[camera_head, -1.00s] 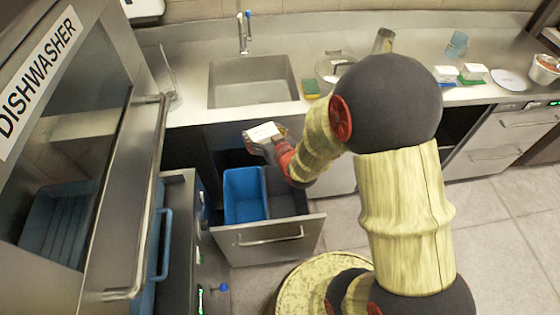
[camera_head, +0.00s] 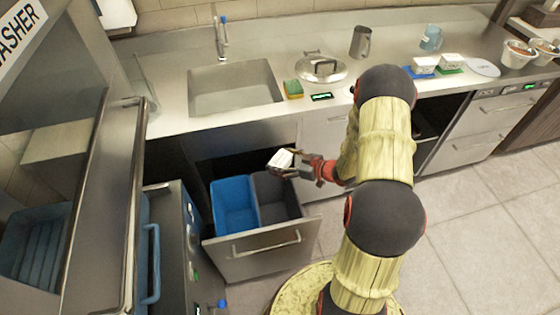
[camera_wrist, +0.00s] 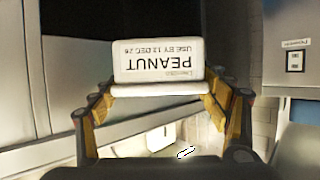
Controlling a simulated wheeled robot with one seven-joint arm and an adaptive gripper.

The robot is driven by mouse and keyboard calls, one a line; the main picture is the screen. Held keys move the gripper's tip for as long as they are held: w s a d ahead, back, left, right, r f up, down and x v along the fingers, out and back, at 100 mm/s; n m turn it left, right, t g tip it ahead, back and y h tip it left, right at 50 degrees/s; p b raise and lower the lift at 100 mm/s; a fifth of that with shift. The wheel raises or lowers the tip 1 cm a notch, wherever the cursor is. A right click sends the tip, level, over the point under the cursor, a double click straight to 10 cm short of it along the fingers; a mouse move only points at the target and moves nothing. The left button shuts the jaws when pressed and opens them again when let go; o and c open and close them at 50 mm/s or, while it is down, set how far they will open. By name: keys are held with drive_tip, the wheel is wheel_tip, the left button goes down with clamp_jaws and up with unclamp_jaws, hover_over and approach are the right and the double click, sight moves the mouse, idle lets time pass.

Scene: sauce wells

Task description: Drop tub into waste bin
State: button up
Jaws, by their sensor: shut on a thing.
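My gripper (camera_head: 297,163) is shut on a white tub (camera_head: 281,159). In the wrist view the tub (camera_wrist: 160,62) sits between the two fingers, and its label reads "PEANUT", upside down. The tub is tilted and hangs above the back of the grey bin (camera_head: 272,190) in the pulled-out drawer. A blue bin (camera_head: 233,201) stands beside the grey one on the left. Both look empty from here, though their floors are only partly visible.
The drawer front (camera_head: 262,247) juts into the room under the sink (camera_head: 234,88). The dishwasher door (camera_head: 118,200) is at left. On the counter are a sponge (camera_head: 293,89), a lidded pan (camera_head: 322,68), a metal jug (camera_head: 361,41) and white tubs (camera_head: 424,65).

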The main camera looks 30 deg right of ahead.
drive_tip(key=shift+f+b, duration=2.45)
drive_tip(key=shift+f, duration=0.35)
drive_tip(key=o, duration=1.4)
drive_tip(key=shift+c, duration=0.2)
drive_tip(key=shift+o, duration=0.7)
drive_tip(key=v, duration=1.2)
